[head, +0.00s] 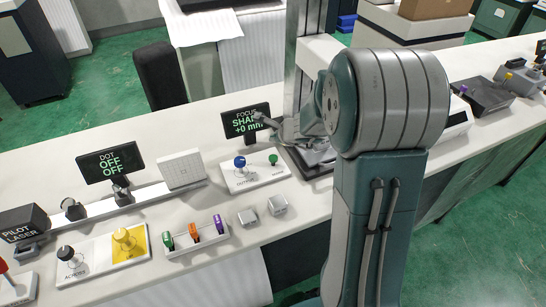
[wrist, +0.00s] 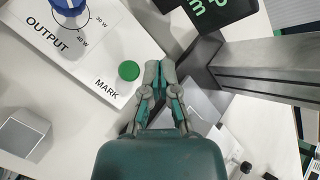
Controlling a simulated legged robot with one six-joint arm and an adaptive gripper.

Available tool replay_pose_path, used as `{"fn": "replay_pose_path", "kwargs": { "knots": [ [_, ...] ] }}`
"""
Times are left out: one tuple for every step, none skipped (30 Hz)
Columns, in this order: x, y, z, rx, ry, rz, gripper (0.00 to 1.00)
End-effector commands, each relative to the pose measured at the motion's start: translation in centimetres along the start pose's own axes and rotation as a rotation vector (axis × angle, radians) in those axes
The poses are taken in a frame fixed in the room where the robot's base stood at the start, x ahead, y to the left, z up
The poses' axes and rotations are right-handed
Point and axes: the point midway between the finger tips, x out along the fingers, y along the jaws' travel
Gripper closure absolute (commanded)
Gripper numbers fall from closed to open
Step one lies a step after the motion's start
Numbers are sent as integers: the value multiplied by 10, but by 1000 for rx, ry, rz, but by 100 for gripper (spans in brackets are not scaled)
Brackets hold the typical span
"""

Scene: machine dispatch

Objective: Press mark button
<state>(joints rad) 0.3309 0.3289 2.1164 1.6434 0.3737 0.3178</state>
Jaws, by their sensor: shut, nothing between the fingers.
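The green mark button (wrist: 129,71) is on a white panel (wrist: 84,60) beside the printed word MARK. In the head view the same green button (head: 273,160) is at the right end of the panel, close to the blue output knob (head: 239,162). My gripper (wrist: 161,69) is shut and empty. In the wrist view its fingertips are just right of the button, with a small gap in the picture; I cannot tell their height above it. In the head view my gripper (head: 262,117) shows small by the focus display, partly hidden by my arm.
The focus display (head: 245,121) stands just behind the panel. A grey metal column (wrist: 270,68) rises at right. Two grey blocks (head: 248,216) (head: 278,204) sit in front of the panel. A white tray with coloured pieces (head: 196,240) is at front left.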

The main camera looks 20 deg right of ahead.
Motion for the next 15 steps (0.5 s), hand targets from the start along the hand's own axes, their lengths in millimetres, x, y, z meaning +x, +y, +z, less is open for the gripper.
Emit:
{"fn": "replay_pose_path", "kwargs": {
  "knots": [
    [5,4,-4,3,2,3,100],
    [8,7,-6,3,2,4,100],
    [11,9,-8,3,1,4,100],
    [14,11,-10,3,1,4,100],
    [17,13,-12,3,1,3,100],
    [20,15,-15,3,2,3,100],
    [22,17,-16,2,0,3,100],
    [25,19,-18,2,0,3,100],
    [28,21,-20,2,0,3,100],
    [30,22,-21,2,0,3,100],
    [31,23,-22,1,0,2,100],
    [33,24,-24,1,0,1,100],
    [34,25,-25,1,0,1,100],
    [35,26,-25,0,0,1,100],
    [36,26,-26,1,0,0,100]
  ]
}}
